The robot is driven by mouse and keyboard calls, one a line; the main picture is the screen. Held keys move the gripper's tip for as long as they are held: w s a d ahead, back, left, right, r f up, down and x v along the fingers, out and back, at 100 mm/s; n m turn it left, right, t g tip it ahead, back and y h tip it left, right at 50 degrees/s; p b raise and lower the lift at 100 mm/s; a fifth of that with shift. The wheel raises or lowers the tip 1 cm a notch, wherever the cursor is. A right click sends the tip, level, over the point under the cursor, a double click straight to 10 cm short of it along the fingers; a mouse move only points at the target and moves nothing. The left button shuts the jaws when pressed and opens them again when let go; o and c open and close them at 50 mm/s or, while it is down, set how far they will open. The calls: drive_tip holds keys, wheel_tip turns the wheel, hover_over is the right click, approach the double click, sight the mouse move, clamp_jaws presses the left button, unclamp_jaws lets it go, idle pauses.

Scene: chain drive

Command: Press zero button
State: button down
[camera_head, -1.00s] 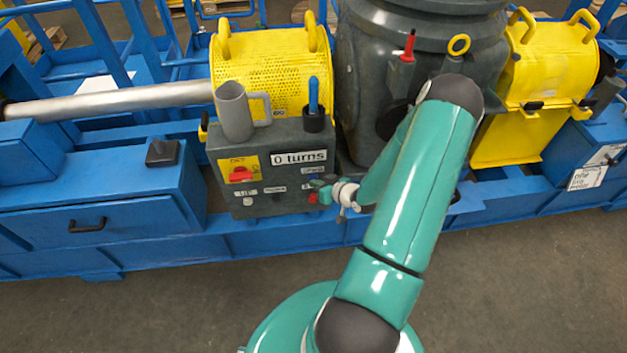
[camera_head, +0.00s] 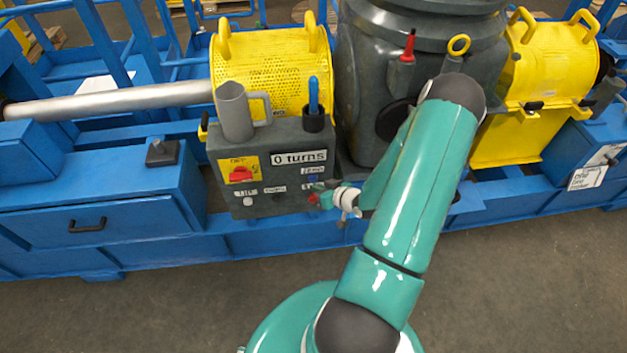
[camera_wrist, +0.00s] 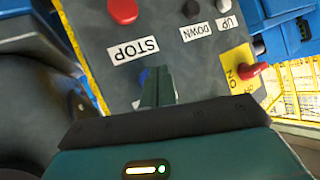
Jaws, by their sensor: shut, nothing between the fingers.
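The grey control box (camera_head: 262,205) has a "0 turns" display (camera_head: 299,158) on its front. A blue button (camera_head: 313,178) shows below the display at the right; no readable label marks it as zero. In the wrist view the blue button (camera_wrist: 143,74) is largely hidden behind the fingers. My gripper (camera_head: 322,193) is at the box's right front. In the wrist view the closed, empty fingers of my gripper (camera_wrist: 158,85) point at the panel, over or beside the blue button. I cannot tell whether they touch it.
In the wrist view the red stop button (camera_wrist: 123,10), the down button (camera_wrist: 191,8) and the red on/off switch (camera_wrist: 252,70) are close by. A grey mug (camera_head: 234,112) and a dark cup with a blue item (camera_head: 314,122) stand on the box. A dark machine housing (camera_head: 365,85) is to the right.

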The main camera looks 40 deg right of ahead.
drive_tip(key=shift+s, duration=0.1)
drive_tip(key=s+a, duration=0.1)
drive_tip(key=s, duration=0.1)
drive_tip(key=s+a, duration=0.1)
drive_tip(key=s, duration=0.1)
drive_tip(key=shift+a, duration=0.4)
idle(0.3)
drive_tip(key=w+d+r+n+g+h, duration=0.15)
drive_tip(key=w+r+g, duration=0.3)
drive_tip(key=r, duration=0.65)
drive_tip(key=w+a+r+g+h, duration=0.1)
drive_tip(key=a+r, duration=0.2)
drive_tip(key=r, duration=0.4)
drive_tip(key=w+a+r+g+h, duration=0.1)
drive_tip(key=a+r+h, duration=0.15)
drive_tip(key=r, duration=0.45)
drive_tip(key=s+a+r+y, duration=0.2)
drive_tip(key=s+a+r, duration=0.5)
drive_tip(key=a, duration=0.4)
drive_tip(key=s+a+r+y, duration=0.2)
drive_tip(key=s+a+r, duration=0.6)
drive_tip(key=a, duration=0.3)
drive_tip(key=shift+a+r, duration=0.25)
drive_tip(key=shift+r, duration=0.5)
